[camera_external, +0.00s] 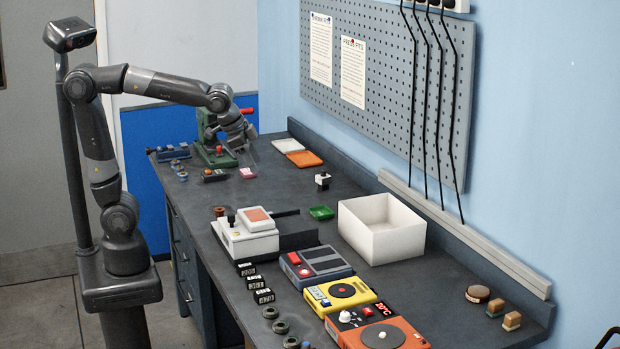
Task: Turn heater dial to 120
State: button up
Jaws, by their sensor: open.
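The heater looks to be the orange unit (408,336) at the front right of the bench, with a dark round plate on top. Its red display (384,308) seems to read 20°C. A small white knob (345,316) at its left corner looks like the dial; its setting is too small to read. My gripper (248,148) is open at the far end of the bench, beside a green press (212,150). It is well away from the heater and touches nothing that I can make out.
A yellow unit (325,300) and a grey unit (318,264) stand beside the heater. A white open box (382,246) and a white machine (248,240) stand mid-bench. Black cables (430,110) hang at the wall. The bench right of the heater is mostly clear.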

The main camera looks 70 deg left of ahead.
jog(key=w+d+f+m+h, duration=0.1)
jog(key=w+d+m, duration=0.3)
jog(key=d, duration=0.8)
jog(key=m+g+h, duration=0.3)
jog(key=m, duration=0.1)
send_near(344, 313)
jog(key=x, duration=0.8)
jog(key=shift+w+f, duration=0.1)
jog(key=shift+f, duration=0.05)
grip_shut()
